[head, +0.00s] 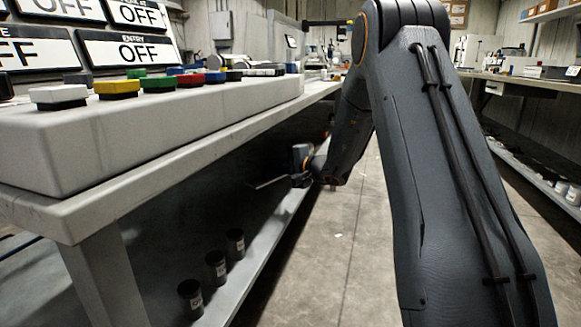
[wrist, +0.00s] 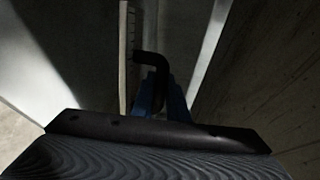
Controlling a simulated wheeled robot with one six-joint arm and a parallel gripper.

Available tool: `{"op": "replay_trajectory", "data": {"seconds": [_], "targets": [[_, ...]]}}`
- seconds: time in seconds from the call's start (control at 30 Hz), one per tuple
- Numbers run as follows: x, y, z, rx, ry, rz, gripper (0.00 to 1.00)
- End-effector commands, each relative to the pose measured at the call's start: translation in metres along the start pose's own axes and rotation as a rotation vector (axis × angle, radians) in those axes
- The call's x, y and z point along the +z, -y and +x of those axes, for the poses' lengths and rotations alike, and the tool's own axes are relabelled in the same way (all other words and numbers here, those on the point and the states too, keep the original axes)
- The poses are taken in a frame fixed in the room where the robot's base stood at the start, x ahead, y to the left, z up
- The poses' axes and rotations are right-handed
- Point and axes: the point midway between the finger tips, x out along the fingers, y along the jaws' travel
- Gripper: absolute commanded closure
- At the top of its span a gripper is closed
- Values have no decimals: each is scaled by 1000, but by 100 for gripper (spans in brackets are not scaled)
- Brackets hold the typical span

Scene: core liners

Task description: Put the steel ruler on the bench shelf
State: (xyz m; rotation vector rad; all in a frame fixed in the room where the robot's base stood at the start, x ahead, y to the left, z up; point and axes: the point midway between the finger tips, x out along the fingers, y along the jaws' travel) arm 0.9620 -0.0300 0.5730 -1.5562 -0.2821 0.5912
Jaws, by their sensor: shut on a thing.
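The steel ruler (wrist: 130,45) is a narrow grey strip with tick marks, upright in the wrist view. A black bent piece (wrist: 150,58) meets its side and runs down between the blue fingers of my gripper (wrist: 162,100). My gripper is shut on this piece, seemingly the ruler's handle. In the head view my gripper (head: 299,168) is small and far off, below the bench top. A thin light strip, the ruler (head: 268,183), sticks out from it to the left, over the bench shelf (head: 262,240). Whether the ruler touches the shelf cannot be told.
Several dark canisters (head: 216,268) stand on the near part of the shelf. The bench top (head: 190,150) overhangs it and carries a panel with coloured buttons. The floor aisle (head: 345,250) to the right is clear. Another bench (head: 530,82) stands at the right.

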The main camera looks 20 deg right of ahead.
Motion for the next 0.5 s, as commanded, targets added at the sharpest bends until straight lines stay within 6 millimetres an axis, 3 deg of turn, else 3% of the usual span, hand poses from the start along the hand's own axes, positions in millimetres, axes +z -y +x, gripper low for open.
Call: {"op": "replay_trajectory", "data": {"seconds": [0.1,0.33,0.5], "targets": [[2,-23,7,1,4,1,100],[0,-42,10,-1,2,-1,100],[-2,-69,14,0,0,0,100]]}}
